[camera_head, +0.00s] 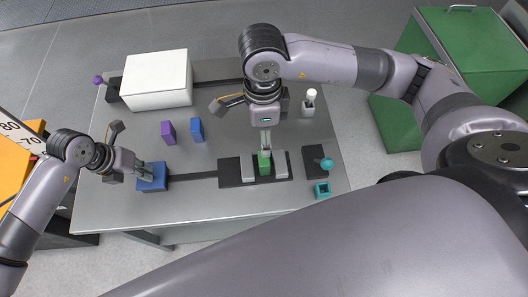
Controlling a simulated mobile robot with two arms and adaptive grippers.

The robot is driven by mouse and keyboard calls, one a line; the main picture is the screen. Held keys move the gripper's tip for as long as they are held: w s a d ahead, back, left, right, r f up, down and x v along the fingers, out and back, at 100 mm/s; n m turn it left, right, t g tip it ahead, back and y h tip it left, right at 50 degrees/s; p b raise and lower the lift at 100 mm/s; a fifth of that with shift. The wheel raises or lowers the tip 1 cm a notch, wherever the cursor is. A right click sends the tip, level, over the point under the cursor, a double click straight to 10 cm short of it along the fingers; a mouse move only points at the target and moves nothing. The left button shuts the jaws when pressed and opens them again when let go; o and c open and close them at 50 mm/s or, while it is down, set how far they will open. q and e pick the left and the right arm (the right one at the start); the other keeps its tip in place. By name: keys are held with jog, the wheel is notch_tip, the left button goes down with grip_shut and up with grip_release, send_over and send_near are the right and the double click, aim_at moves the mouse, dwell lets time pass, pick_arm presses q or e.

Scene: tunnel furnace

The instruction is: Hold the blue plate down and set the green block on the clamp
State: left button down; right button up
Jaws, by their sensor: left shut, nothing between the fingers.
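The blue plate (153,182) is at the left end of a dark bar on the grey table. My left gripper (143,168) is shut with nothing between its fingers, its tips at the top of the blue plate; I cannot tell how firmly they touch. The green block (264,166) stands upright between the two light grey jaws of the clamp (282,166), at the bar's right end. My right gripper (265,148) points down at the top of the green block, its fingertips at the block. Whether its fingers grip the block is too small to tell.
A white box (157,80) stands at the back left of the table. A purple block (168,132) and a blue block (197,130) stand mid-table. A teal ball-topped lever (327,164) and a teal square part (322,190) are right of the clamp. A green cabinet (465,50) stands beyond.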

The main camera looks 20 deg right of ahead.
pick_arm(q)
jog(key=shift+f, duration=0.1)
dwell(0.3)
notch_tip(320, 180, up, 9)
jog(key=p, duration=0.6)
dwell(1.0)
dwell(0.5)
